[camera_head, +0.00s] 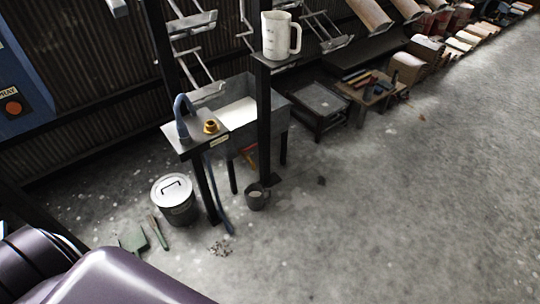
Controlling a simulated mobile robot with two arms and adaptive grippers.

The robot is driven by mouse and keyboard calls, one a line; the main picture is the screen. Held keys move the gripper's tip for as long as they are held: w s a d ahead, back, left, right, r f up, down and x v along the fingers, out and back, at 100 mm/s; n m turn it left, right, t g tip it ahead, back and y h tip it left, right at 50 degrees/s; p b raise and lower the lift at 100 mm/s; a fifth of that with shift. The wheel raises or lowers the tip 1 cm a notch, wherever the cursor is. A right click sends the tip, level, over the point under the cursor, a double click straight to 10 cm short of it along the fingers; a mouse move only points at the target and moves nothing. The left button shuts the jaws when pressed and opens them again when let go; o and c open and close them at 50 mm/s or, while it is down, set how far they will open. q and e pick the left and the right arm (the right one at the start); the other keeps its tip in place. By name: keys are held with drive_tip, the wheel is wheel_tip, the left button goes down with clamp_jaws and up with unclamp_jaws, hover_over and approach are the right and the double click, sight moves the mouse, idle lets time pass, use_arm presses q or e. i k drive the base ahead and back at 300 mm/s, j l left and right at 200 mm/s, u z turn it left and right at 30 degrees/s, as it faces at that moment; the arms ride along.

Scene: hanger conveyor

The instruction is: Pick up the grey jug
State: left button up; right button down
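A pale, off-white to light grey jug (277,37) with a handle on its right side stands upright on a small dark shelf (276,62) at the top of a post. Neither of my grippers shows in this view.
A metal sink (270,113) stands behind the post. A lidded bucket (176,201) and a small pot (256,197) stand on the floor. A low wooden table (372,88) with tools is further back. Open concrete floor (400,210) fills the right.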

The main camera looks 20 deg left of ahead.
sight(254, 195)
drive_tip(key=u, duration=0.95)
